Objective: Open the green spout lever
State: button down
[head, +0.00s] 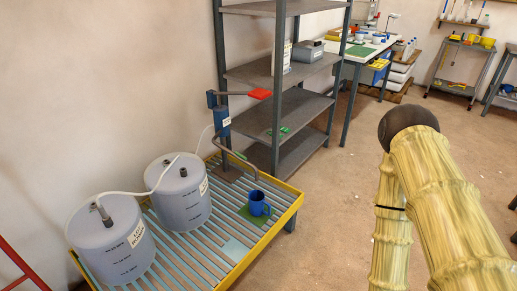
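A blue pump body (220,118) stands beside the grey shelf, with a red-ended lever (259,93) reaching out to the right near its top. A curved grey spout (240,160) comes out below and bends down above a slatted platform. A blue mug (259,204) stands on a green mat (254,219) near the spout's end. My yellow arm fills the right side; my gripper is not visible.
Two grey drums (180,195) with white hoses stand on the yellow-edged slatted platform (283,215). The grey shelf (285,75) rises behind it. A table (366,52) stands at the back. Brown floor (325,225) is free between platform and arm.

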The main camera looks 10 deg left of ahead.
aim_at(243, 157)
jog(key=u, duration=0.2)
jog(key=i, duration=0.9)
jog(key=u, duration=0.6)
